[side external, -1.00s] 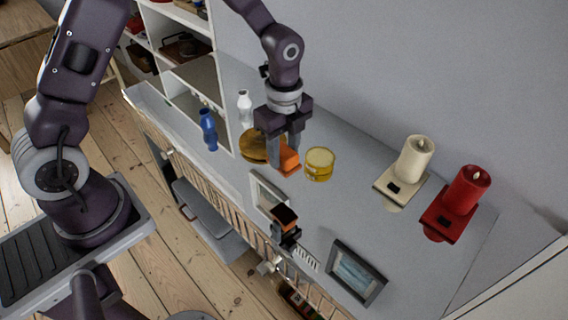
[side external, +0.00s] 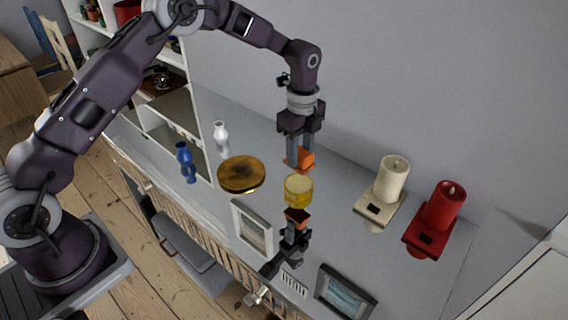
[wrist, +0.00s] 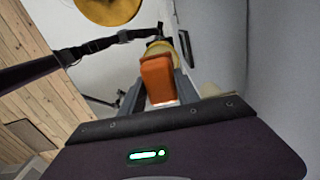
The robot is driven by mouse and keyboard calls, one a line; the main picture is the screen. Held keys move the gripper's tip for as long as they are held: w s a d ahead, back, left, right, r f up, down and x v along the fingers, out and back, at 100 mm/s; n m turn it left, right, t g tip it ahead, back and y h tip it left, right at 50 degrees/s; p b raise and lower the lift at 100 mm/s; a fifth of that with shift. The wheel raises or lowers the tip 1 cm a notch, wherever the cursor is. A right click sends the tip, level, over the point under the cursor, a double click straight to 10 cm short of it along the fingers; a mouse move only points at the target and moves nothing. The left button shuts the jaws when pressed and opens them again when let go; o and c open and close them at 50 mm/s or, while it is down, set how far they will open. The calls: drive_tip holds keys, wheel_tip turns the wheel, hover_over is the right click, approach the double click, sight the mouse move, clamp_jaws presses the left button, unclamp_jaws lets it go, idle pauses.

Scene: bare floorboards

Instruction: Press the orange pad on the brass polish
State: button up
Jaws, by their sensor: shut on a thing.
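My gripper (side external: 299,158) is shut on the orange pad (side external: 301,161) and points down at the grey top. The pad also shows between the jaws in the wrist view (wrist: 158,78). The brass polish is a round yellow tin (side external: 298,192) standing upright. In the side view the pad appears just above the tin, with a small gap. In the wrist view the tin (wrist: 157,48) is partly hidden behind the pad, so I cannot tell the exact clearance.
A round brass plate (side external: 241,174), a blue vase (side external: 184,155) and a white vase (side external: 221,136) stand left. A cream candle (side external: 392,180) and red candle (side external: 444,205) stand right. The glossy top appears to mirror my gripper.

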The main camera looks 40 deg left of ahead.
drive_tip(key=shift+w+f, duration=0.1)
drive_tip(key=shift+f, duration=2.85)
drive_tip(key=shift+f, duration=0.6)
drive_tip(key=shift+r, duration=3.55)
